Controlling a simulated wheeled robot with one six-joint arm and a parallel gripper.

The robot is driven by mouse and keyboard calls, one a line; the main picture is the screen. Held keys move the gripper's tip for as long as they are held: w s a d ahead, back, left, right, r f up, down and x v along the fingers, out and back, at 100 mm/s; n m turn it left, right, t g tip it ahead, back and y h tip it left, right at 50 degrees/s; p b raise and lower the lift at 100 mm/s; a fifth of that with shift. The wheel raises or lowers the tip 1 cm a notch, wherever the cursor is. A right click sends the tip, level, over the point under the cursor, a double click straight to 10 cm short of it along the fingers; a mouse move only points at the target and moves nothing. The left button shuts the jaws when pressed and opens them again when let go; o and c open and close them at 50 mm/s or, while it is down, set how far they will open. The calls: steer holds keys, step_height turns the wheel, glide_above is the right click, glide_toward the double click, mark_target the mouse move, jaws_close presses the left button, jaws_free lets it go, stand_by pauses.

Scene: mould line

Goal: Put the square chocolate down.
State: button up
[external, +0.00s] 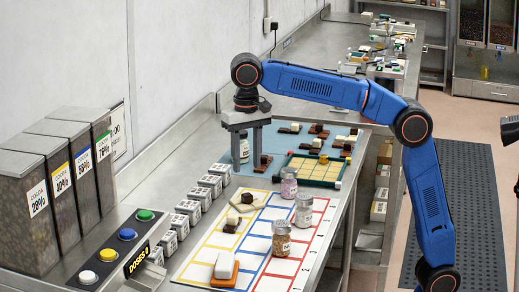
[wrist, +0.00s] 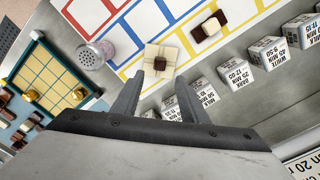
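The square chocolate (wrist: 161,60), a cream square with a small dark square on top, lies flat at the edge of the white grid mat (wrist: 178,10). In the external view it (external: 246,199) rests at the mat's back edge, near the yellow cells. My gripper (external: 246,168) hangs fingers down above the bench, behind and above the chocolate. In the wrist view my gripper's fingers (wrist: 158,84) are spread, with nothing between them. The chocolate shows beyond the fingertips, apart from them.
A dark chocolate with a white top (wrist: 207,28) lies on the mat nearby. Several labelled white blocks (wrist: 235,73) line the bench beside the mat. A jar (wrist: 91,55) stands on the other side. A yellow board with a green frame (external: 315,168) is at the right.

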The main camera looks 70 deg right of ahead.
step_height(320, 180, up, 3)
steer(key=shift+r, duration=0.1)
stand_by(0.4)
steer(key=n, duration=0.2)
glide_above(291, 170)
steer(key=shift+f+t+y, duration=0.3)
steer(key=shift+f, duration=0.6)
steer(key=shift+n+t, duration=0.4)
steer(key=shift+n, duration=0.5)
steer(key=s+d+f, duration=0.2)
steer(key=s, duration=0.2)
steer(key=s+d+f, duration=0.2)
steer(key=s+f, duration=0.1)
steer(key=s, duration=0.2)
steer(key=s+d+f, duration=0.2)
steer(key=s, duration=0.2)
steer(key=shift+s+d+f, duration=0.15)
steer(key=shift+s+d, duration=0.05)
steer(key=shift+d, duration=0.15)
steer(key=s+d+f+n+t, duration=0.1)
steer(key=s+d+f, duration=0.1)
steer(key=s+f, duration=0.2)
steer(key=s+d+f+n+t, duration=0.1)
steer(key=s+f, duration=0.4)
steer(key=f, duration=0.6)
steer(key=s+d+f+n+t, duration=0.1)
steer(key=s+d+f+n, duration=0.2)
steer(key=f, duration=0.5)
steer(key=shift+s+d, duration=0.35)
steer(key=shift+s, duration=0.55)
